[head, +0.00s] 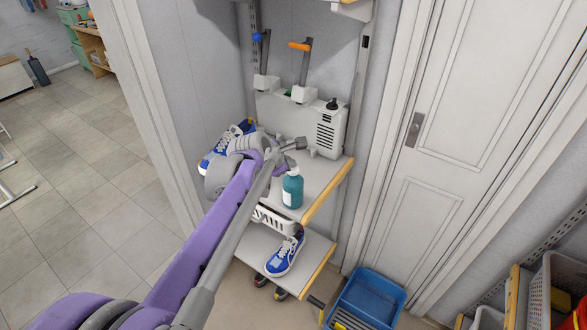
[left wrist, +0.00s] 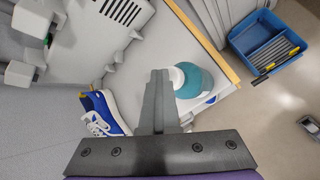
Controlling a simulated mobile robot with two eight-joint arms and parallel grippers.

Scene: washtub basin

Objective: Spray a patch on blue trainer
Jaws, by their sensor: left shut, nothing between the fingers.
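My left gripper (head: 296,144) reaches over the upper shelf, and its closed fingers (left wrist: 160,80) show in the left wrist view with nothing between them. A teal bottle with a pale label (head: 292,190) stands upright on the shelf. In the left wrist view the bottle (left wrist: 197,80) is just right of the fingers; I cannot tell whether they touch. One blue trainer with white laces (head: 218,152) is at the shelf's left end, partly behind my arm; it also shows in the left wrist view (left wrist: 112,113). Another blue trainer (head: 284,254) is on the lower shelf. My right gripper is out of view.
A pale grey box-like unit with vents (head: 327,132) stands behind the bottle. A white basket (head: 271,221) is between the shelves. A blue tray (head: 371,296) is on the floor at lower right. A closed door (head: 450,130) is at right; open floor (head: 80,210) is at left.

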